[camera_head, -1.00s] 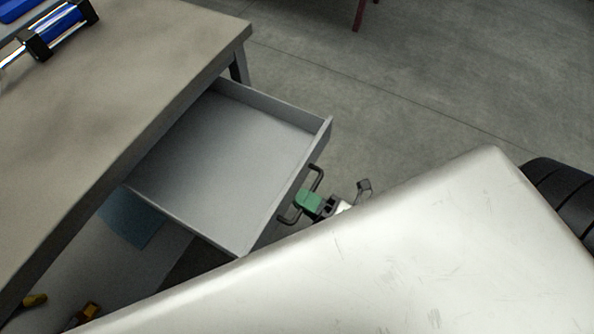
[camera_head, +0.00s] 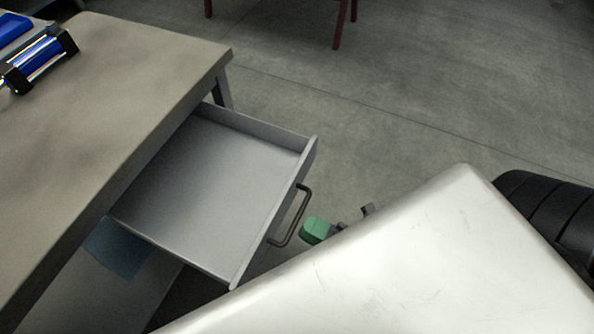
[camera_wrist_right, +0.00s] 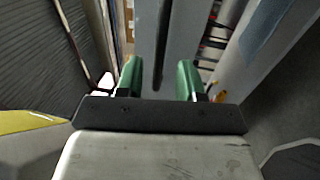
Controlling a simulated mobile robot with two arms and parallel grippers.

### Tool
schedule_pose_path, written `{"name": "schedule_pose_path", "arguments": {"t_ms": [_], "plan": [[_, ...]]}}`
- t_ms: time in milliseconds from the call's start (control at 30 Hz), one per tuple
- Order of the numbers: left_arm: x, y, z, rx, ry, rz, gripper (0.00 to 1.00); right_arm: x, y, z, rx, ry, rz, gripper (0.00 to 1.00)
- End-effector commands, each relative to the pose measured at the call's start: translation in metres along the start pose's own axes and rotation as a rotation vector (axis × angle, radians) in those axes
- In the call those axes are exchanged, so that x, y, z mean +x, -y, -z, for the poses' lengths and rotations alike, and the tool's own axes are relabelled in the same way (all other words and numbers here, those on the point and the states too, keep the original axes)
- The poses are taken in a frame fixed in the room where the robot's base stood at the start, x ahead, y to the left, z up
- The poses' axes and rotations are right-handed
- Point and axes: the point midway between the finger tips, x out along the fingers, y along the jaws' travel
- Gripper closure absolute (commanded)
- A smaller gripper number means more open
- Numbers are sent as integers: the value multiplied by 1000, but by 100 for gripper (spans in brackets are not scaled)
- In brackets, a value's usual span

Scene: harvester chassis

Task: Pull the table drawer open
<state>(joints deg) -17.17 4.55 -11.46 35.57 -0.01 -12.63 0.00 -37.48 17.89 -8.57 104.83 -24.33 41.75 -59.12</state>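The table drawer (camera_head: 205,190) stands pulled well out from under the table (camera_head: 110,110), and its inside is empty. Its dark bar handle (camera_head: 291,217) is on the drawer front. My right gripper (camera_head: 316,231), with green fingertips, is just outside the handle, with a small gap between them in the head view. In the right wrist view the two green fingers (camera_wrist_right: 160,80) are spread apart with nothing between them. The dark handle (camera_wrist_right: 165,45) shows ahead of them against the grey drawer front. My left gripper is not in view.
A blue and black cylinder device (camera_head: 40,58) lies on the tabletop at the far left. A lower shelf (camera_head: 75,290) shows below the drawer. A black tyre (camera_head: 548,215) is at the right.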

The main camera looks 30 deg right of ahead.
Motion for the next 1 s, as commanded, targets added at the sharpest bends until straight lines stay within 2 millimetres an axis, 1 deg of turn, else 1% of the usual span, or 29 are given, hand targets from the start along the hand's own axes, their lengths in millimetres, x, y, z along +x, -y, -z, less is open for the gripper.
{"name": "schedule_pose_path", "arguments": {"t_ms": [33,200,300,400,567,1000], "plan": [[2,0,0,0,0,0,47,-13,2,1,1,0,5,63],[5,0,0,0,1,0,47,-44,1,1,0,0,3,63],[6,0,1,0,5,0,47,-58,1,0,0,0,1,63],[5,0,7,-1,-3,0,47,-66,0,0,0,0,0,63],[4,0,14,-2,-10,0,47,-69,0,0,-1,-1,-1,63],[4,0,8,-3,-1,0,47,-68,0,0,-1,-1,-1,63]]}}
